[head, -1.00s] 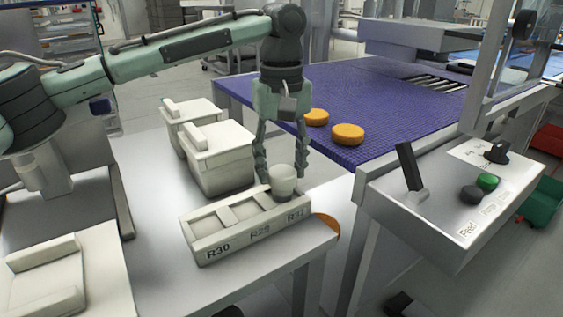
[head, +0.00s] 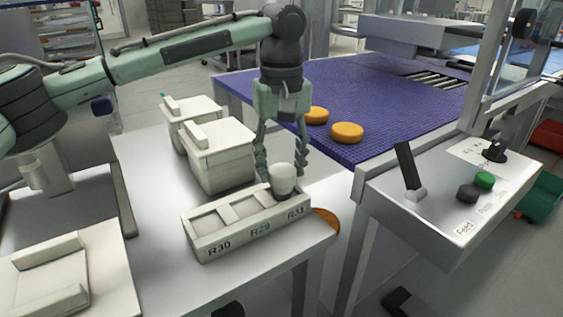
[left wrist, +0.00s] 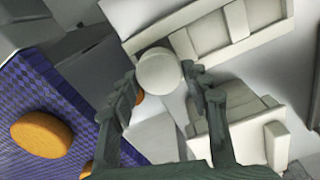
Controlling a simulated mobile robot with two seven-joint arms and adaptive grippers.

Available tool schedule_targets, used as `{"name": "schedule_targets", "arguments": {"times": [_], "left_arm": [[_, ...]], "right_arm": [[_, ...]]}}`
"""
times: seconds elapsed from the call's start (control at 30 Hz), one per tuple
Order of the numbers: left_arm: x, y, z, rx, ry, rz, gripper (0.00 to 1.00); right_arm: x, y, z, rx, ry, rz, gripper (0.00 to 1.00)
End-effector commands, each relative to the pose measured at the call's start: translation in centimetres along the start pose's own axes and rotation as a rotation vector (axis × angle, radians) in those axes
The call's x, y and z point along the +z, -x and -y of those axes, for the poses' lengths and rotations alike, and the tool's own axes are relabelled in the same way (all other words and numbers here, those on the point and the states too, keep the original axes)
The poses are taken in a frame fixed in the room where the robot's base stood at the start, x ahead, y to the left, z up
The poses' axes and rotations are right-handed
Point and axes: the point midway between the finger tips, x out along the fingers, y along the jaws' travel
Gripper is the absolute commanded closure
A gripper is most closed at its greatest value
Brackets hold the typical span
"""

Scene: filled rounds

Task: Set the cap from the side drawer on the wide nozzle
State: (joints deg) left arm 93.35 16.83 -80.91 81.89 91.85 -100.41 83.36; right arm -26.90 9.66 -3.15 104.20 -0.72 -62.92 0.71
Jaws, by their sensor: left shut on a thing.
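A white, round, cup-like piece (head: 283,180) is between the fingertips of my left gripper (head: 283,172), which is shut on it. It is upright at the R31 end of a pale rack (head: 205,252) labelled R30, R29 and R31. I cannot tell whether it rests in the rack or hangs just above it, or whether it is the cap or the nozzle. The left wrist view shows its round pale top (left wrist: 160,72) between the two fingers. The other two rack bays look shallow and empty. No drawer can be told for sure. My right gripper is not in view.
Two white lidded bins (head: 218,160) stand behind the rack. A purple belt (head: 400,105) bears two orange discs (head: 347,133). A control box (head: 440,205) with a lever is at right. A white tray-like thing (head: 60,275) lies at lower left. The middle left table is bare.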

Motion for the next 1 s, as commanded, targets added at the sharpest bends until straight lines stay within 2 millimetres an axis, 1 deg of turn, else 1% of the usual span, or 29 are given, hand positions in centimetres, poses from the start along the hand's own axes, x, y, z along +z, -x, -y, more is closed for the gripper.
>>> {"name": "schedule_targets", "arguments": {"times": [0.4,0.43,0.6,0.8,0.83,1.0], "left_arm": [[0.01,-0.45,0.02,0.0,0.0,0.0,0.72],[0.0,-0.45,0.02,0.0,0.0,0.0,0.49],[0.0,-0.44,0.01,0.0,0.0,0.0,0.29],[-0.01,-0.44,0.01,0.0,0.0,0.0,0.29],[0.0,-0.45,0.01,0.0,0.0,0.0,0.27],[0.0,-0.45,0.01,0.0,0.0,0.0,0.08]], "right_arm": [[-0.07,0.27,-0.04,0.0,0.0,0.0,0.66],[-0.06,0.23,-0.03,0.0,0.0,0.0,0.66],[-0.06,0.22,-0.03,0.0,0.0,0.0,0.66],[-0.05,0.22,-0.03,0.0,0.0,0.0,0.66],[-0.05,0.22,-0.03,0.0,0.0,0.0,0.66],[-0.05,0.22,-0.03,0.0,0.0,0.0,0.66]]}}
